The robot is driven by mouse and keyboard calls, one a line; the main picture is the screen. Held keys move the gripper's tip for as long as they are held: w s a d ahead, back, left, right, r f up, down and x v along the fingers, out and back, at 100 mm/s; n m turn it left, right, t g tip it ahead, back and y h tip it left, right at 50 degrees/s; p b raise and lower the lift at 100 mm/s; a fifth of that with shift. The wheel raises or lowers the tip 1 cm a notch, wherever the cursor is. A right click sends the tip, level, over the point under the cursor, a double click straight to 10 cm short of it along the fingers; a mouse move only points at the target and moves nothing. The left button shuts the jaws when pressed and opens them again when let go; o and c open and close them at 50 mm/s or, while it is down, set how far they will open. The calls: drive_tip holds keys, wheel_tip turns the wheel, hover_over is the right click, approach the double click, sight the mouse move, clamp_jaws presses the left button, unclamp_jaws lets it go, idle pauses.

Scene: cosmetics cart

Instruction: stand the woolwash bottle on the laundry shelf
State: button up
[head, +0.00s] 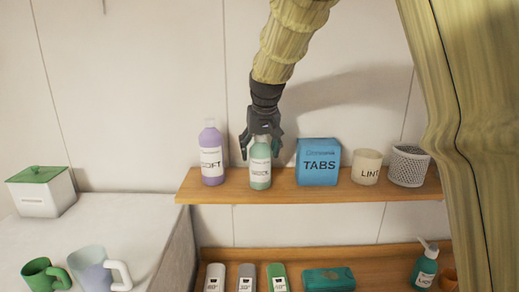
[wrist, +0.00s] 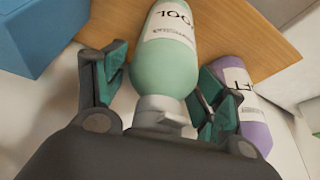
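The woolwash bottle (head: 260,172) is pale green with a white label, its word partly readable as "WOOL" in the wrist view (wrist: 165,55). It stands upright on the wooden upper shelf (head: 228,192), between the purple SOFT bottle and the blue TABS box. My gripper (head: 262,148) is above and around the bottle's top. In the wrist view the fingers (wrist: 160,95) are spread, one on each side of the bottle, with visible gaps to it. The bottle's cap is between the fingers, close to the palm.
The purple SOFT bottle (head: 211,158) stands close on the left. The blue TABS box (head: 318,163), LINT cup (head: 366,167) and mesh basket (head: 408,166) stand to the right. The lower shelf (head: 375,257) holds several containers. Mugs (head: 93,266) and a green-lidded box (head: 42,195) are left.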

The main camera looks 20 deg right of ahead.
drive_tip(key=shift+s+r, duration=0.15)
drive_tip(key=shift+s, duration=0.05)
drive_tip(key=shift+w, duration=0.2)
drive_tip(key=b+v, duration=0.3)
drive_tip(key=v, duration=0.9)
drive_tip(key=shift+s+b, duration=0.15)
drive_tip(key=shift+b, duration=0.2)
drive_tip(key=shift+f, duration=0.2)
